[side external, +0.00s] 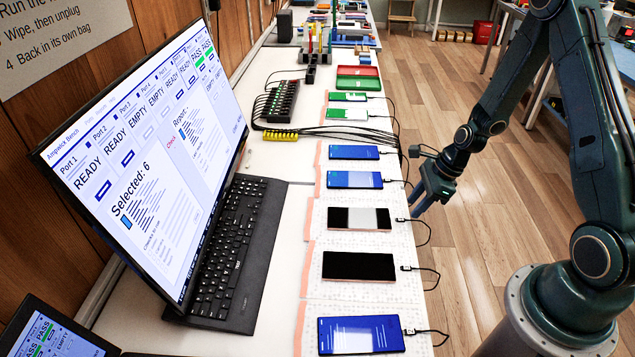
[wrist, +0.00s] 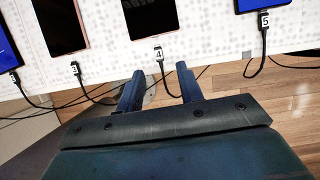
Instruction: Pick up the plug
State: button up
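Several cable plugs sit at the near edges of a row of phones. In the wrist view a black plug tagged 4 (wrist: 158,54) is at the lower end of a dark phone with a pinkish frame (wrist: 152,16). My gripper (wrist: 158,74) is open, with its two blue fingers apart. The plug lies just beyond the fingertips, roughly in line with the gap, and its cable runs down between them. Plugs tagged 3 (wrist: 75,70) and 5 (wrist: 264,20) lie to either side. In the side view my gripper (side external: 420,207) hangs at the table's edge, near the cables.
The phones lie on pale dotted mats (side external: 315,222). Loose cables curve over the table's edge. A black charging hub (side external: 281,101) and red and green trays (side external: 357,83) are farther back. Open wooden floor (side external: 480,230) is on the right.

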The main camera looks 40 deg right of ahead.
aim_at(403, 219)
jog(key=shift+x, duration=2.05)
jog(key=shift+a, duration=0.1)
grip_shut()
